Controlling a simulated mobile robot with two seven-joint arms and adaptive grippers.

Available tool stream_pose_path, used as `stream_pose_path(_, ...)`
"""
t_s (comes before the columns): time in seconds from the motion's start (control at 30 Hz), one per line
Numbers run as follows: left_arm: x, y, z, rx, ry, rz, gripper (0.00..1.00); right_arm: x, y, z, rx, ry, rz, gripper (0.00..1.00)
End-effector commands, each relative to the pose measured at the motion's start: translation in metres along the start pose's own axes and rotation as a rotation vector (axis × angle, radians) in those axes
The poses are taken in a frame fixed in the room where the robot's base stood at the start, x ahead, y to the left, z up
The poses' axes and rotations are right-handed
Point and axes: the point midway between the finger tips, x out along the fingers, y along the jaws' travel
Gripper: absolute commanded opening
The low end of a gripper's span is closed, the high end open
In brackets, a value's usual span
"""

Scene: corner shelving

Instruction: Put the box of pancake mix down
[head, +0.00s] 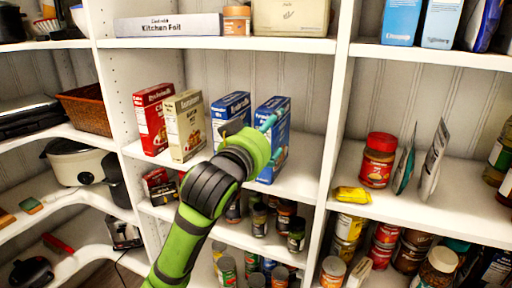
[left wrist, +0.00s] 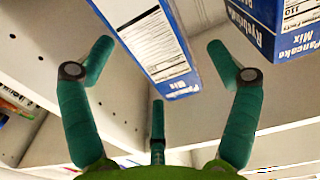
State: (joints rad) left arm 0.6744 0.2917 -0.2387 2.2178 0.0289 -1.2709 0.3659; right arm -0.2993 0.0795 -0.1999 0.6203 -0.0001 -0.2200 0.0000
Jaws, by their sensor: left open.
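Two blue boxes stand upright on the middle shelf in the head view, a left one (head: 231,108) and a right one (head: 273,106). My left gripper (head: 273,140) is at the right blue box, with teal fingers showing against it and my wrist hiding part of it. In the left wrist view the left gripper (left wrist: 158,75) is open, its fingers spread with gaps to a blue and white box (left wrist: 158,45) seen between them. Another box (left wrist: 283,28), lettered Pancake Mix, is at the upper right there. My right gripper is not in view.
A red box (head: 152,118) and a beige box (head: 186,125) stand left of the blue boxes. A white upright (head: 333,110) divides the shelving on the right. Jars and cans crowd the shelf below. The shelf above holds a kitchen foil box (head: 168,26).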

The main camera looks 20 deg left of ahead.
Motion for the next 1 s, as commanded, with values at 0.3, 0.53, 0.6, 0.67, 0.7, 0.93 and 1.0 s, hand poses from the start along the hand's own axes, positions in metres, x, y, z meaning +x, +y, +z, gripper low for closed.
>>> stream_pose_path(0.3,-0.054,0.0,0.001,-0.001,0.001,0.001,0.89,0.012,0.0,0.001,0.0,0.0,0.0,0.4)
stream_pose_path(0.53,-0.063,0.0,0.0,0.0,-0.001,0.0,0.89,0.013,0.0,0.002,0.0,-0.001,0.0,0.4)
stream_pose_path(0.6,-0.063,0.0,0.0,0.0,-0.001,-0.001,0.89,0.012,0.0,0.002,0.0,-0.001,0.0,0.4)
stream_pose_path(0.67,-0.062,0.0,0.0,0.0,-0.001,-0.001,0.89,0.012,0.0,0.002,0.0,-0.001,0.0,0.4)
stream_pose_path(0.7,-0.062,0.0,0.0,0.0,-0.001,-0.001,0.89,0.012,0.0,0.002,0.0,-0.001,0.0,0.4)
stream_pose_path(0.93,-0.062,0.0,0.0,0.0,-0.001,-0.001,0.89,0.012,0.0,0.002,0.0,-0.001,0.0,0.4)
stream_pose_path(1.0,-0.062,0.0,0.0,0.0,-0.001,-0.001,0.89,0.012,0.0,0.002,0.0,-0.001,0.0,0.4)
